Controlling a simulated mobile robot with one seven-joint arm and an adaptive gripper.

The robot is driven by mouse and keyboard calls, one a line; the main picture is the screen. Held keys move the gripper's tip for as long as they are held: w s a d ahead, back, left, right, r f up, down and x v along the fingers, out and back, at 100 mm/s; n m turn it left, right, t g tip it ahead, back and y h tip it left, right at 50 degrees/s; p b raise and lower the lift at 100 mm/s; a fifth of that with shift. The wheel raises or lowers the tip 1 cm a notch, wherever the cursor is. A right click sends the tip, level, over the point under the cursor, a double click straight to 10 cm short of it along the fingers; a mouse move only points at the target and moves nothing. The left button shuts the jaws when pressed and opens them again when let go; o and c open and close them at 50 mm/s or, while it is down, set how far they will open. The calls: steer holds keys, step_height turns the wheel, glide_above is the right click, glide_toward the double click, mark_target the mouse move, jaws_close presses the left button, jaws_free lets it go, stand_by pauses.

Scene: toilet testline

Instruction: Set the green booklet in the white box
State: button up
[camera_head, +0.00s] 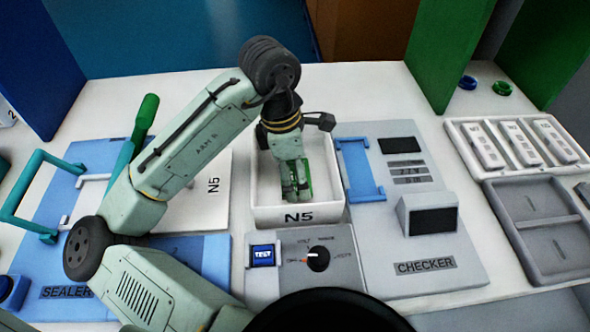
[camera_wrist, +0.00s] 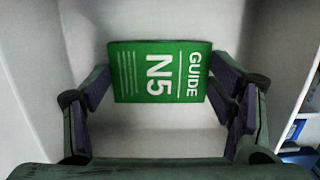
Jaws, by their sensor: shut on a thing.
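The green booklet (camera_wrist: 160,75), printed "GUIDE N5", is between the fingers of my gripper (camera_wrist: 160,85) in the wrist view. My gripper is shut on it, with a finger at each side edge. In the head view the gripper (camera_head: 296,188) points down inside the white box (camera_head: 298,216), which is labelled N5 on its front wall. Only a green sliver of the booklet shows there, beside the fingers. White box walls surround the booklet in the wrist view. I cannot tell whether the booklet touches the box floor.
Right of the box is the grey CHECKER panel (camera_head: 440,240) with a blue bracket (camera_head: 359,170). Left is the blue SEALER station (camera_head: 65,270).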

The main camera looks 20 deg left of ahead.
steer(key=shift+f, duration=0.2)
steer(key=o, duration=1.1)
steer(key=shift+o, duration=0.2)
steer(key=r+p, duration=0.6)
steer(key=shift+s+a+r, duration=0.15)
steer(key=shift+a, duration=0.2)
step_height(320, 180, up, 6)
steer(key=a+b, duration=0.1)
steer(key=shift+s, duration=0.2)
